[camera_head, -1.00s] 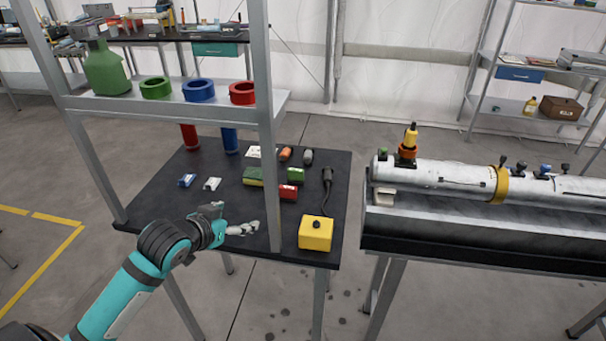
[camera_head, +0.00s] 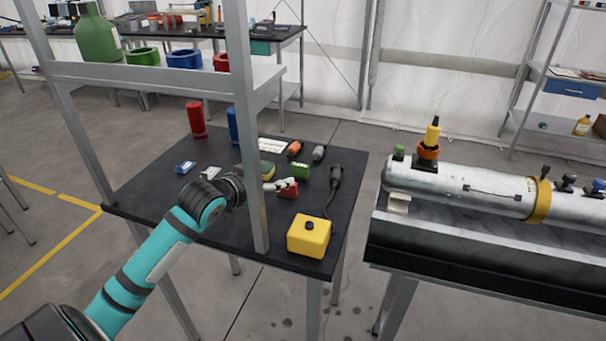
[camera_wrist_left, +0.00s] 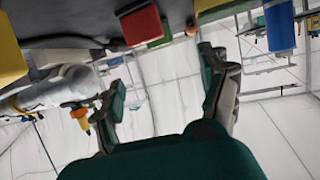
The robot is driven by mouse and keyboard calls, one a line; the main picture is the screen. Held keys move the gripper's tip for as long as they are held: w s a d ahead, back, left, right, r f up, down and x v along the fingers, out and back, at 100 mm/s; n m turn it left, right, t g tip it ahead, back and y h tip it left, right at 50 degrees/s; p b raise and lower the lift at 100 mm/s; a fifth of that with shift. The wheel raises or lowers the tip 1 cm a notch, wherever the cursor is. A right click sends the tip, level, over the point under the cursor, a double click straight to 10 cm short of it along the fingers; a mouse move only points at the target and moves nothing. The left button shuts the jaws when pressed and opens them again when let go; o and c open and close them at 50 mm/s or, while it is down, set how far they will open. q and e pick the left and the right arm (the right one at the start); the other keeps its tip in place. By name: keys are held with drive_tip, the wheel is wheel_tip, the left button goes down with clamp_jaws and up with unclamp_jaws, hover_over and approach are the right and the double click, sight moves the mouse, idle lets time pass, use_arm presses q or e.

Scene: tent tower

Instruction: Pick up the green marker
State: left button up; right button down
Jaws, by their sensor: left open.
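No pen-shaped green marker can be made out. A small green block (camera_head: 302,171) lies on the dark table, just beyond my left gripper (camera_head: 281,187). My right gripper is not in view.
A grey shelf post (camera_head: 249,150) stands close to my left wrist. A yellow box (camera_head: 309,237) with a cable sits at the front right of the table. A green-yellow sponge (camera_head: 267,171), an orange item (camera_head: 294,149) and a grey item (camera_head: 319,152) lie nearby.

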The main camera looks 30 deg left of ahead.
sight(299, 166)
use_arm(q)
drive_tip(key=p+x, duration=0.1)
drive_tip(key=x, duration=1.3)
drive_tip(key=shift+a+f, duration=0.1)
drive_tip(key=c, duration=1.2)
